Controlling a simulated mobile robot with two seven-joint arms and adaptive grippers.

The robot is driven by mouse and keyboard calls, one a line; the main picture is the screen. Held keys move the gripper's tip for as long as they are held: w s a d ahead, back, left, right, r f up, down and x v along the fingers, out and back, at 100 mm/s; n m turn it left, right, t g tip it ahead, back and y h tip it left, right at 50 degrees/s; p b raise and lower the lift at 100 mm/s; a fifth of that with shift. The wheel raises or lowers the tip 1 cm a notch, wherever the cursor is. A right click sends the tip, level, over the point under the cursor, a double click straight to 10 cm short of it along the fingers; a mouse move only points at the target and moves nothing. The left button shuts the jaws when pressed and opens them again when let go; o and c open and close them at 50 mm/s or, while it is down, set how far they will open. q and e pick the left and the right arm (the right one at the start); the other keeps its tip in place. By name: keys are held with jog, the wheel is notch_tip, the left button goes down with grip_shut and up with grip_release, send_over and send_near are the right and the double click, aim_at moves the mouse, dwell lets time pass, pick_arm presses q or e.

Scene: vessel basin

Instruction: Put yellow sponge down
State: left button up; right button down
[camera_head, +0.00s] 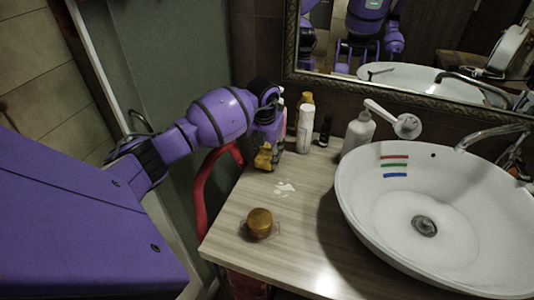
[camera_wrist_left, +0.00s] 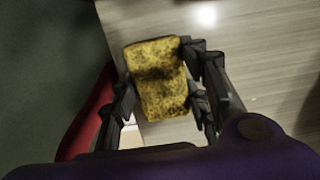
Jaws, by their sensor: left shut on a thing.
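The yellow sponge (camera_wrist_left: 158,75) has dark mottled patches and sits between the fingers of my left gripper (camera_wrist_left: 165,98) in the left wrist view. The left gripper is shut on it. In the head view the sponge (camera_head: 264,157) shows small below the left gripper (camera_head: 266,150), over the back left part of the wooden counter (camera_head: 300,215). I cannot tell whether the sponge touches the counter. My right gripper is not in view.
A white basin (camera_head: 360,205) fills the right of the counter. Several bottles, including a white one (camera_head: 305,130) and a soap bottle (camera_head: 358,132), stand at the back near the mirror. The middle counter is mostly clear.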

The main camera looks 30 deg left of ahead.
aim_at(265, 156)
pick_arm(q)
jog(key=shift+s+f, duration=0.25)
jog(key=shift+f, duration=0.45)
jog(key=o, duration=1)
jog(key=shift+w+f, duration=0.1)
jog(key=shift+f, duration=0.15)
jog(key=shift+r, duration=0.15)
notch_tip(265, 156, up, 14)
jog(key=s, duration=0.1)
jog(key=shift+d+f, duration=0.2)
jog(key=shift+f, duration=0.05)
jog(key=shift+s, duration=0.1)
